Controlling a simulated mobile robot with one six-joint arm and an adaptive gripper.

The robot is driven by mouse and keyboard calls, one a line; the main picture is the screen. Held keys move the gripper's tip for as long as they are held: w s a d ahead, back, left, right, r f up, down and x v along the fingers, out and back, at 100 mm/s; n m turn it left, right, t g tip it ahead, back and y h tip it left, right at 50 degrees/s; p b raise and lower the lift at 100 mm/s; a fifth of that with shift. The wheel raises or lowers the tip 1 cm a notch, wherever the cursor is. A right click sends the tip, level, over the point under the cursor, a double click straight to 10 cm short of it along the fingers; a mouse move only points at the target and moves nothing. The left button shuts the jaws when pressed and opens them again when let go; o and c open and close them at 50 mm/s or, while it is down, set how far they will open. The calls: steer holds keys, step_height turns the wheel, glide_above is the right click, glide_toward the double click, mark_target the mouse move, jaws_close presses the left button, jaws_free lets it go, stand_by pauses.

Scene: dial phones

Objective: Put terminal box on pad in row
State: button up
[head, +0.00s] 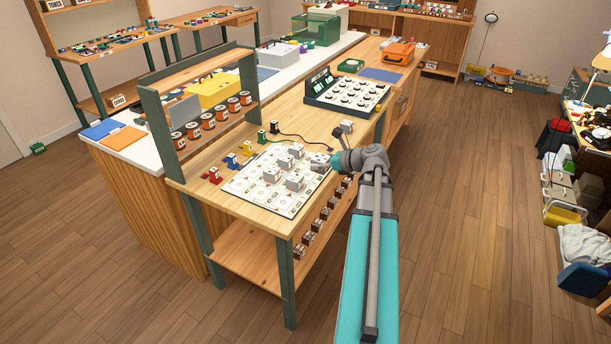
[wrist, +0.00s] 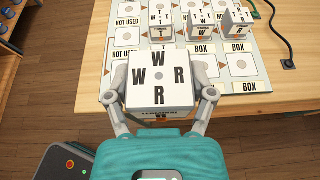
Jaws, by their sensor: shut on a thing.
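My gripper (wrist: 158,76) is shut on a white terminal box (wrist: 160,95) with black letters W and R and a small grey dot on top. The jaws hold it from both sides. In the head view my gripper (head: 334,161) is over the right side of the white printed mat (head: 262,200). The mat carries pads with grey circles, labelled BOX or NOT USED. Several similar white boxes (wrist: 162,27) stand on pads beyond the held one; they also show in the head view (head: 271,174). The held box hides part of the mat; its height is unclear.
A black cable (wrist: 272,30) lies on the wooden bench (wrist: 290,100). A green dial panel (head: 347,94) stands behind the mat. Small coloured blocks (head: 232,161) line its left side. A green shelf rack (head: 200,100) with orange tins rises at the left. Small boxes sit below the bench's right edge.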

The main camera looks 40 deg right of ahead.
steer(key=d, duration=0.1)
steer(key=s+d, duration=0.1)
steer(key=d, duration=0.1)
steer(key=d+r, duration=0.1)
steer(key=shift+s+d+p, duration=0.25)
steer(key=shift+s+p, duration=0.1)
steer(key=shift+p, duration=0.05)
steer(key=shift+w+f, duration=0.1)
steer(key=w+f+b, duration=0.2)
steer(key=w, duration=0.2)
steer(key=w+f+b, duration=0.5)
steer(key=w+b, duration=0.1)
steer(key=w, duration=0.1)
steer(key=shift+w+d+f, duration=0.1)
steer(key=shift+w+f, duration=0.25)
steer(key=shift+f, duration=0.05)
steer(key=shift+w+f+b, duration=0.55)
steer(key=shift+w, duration=0.05)
